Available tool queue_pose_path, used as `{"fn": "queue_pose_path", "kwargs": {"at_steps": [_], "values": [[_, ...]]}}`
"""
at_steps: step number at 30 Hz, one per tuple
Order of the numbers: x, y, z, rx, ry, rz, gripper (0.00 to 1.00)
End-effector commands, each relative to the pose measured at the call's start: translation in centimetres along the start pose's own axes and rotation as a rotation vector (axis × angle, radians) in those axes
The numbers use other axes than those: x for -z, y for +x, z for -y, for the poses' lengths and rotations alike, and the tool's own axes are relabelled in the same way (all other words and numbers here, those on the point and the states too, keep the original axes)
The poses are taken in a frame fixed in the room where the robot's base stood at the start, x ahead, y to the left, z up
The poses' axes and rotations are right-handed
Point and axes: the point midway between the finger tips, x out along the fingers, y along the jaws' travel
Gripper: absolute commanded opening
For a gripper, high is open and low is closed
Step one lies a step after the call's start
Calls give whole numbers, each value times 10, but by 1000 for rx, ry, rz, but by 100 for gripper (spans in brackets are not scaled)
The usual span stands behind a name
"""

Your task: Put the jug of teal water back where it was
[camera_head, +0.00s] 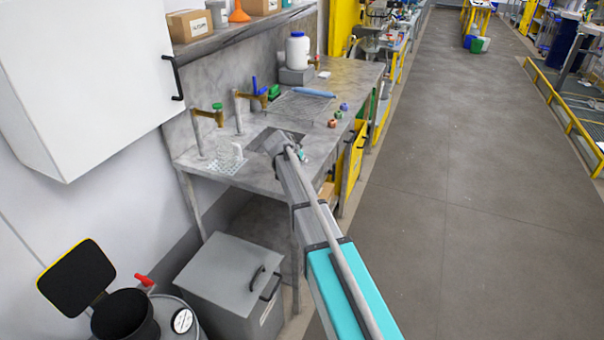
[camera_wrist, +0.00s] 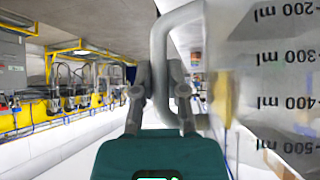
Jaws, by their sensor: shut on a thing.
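A clear measuring jug (camera_wrist: 285,75) fills the right of the wrist view, with its volume marks upside down in the picture. My gripper (camera_wrist: 160,78) is shut on its pale grey handle. No teal water shows in the visible part of the jug. In the head view my gripper (camera_head: 297,152) is over the front of the counter by the sink (camera_head: 268,138); my arm hides much of that spot, and I cannot make out the held jug there.
On the counter (camera_head: 345,75) a clear vessel (camera_head: 229,153) stands on a white mat (camera_head: 207,166) left of the sink. Taps (camera_head: 215,114), a wire rack (camera_head: 295,107), small coloured items and a white bottle (camera_head: 298,50) stand further back. A white cabinet (camera_head: 85,80) hangs at left.

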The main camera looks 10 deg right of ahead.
Motion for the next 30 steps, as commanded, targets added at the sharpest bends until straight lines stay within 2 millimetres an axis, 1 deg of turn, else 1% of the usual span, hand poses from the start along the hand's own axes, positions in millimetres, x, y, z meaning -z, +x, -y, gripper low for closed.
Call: {"fn": "queue_pose_path", "kwargs": {"at_steps": [1,3,17,23,30], "values": [[-2,6,2,0,0,0,0],[-2,8,3,0,0,0,0],[-2,10,4,0,0,0,0],[-5,22,10,0,0,0,0],[-20,36,9,0,0,0,0]]}}
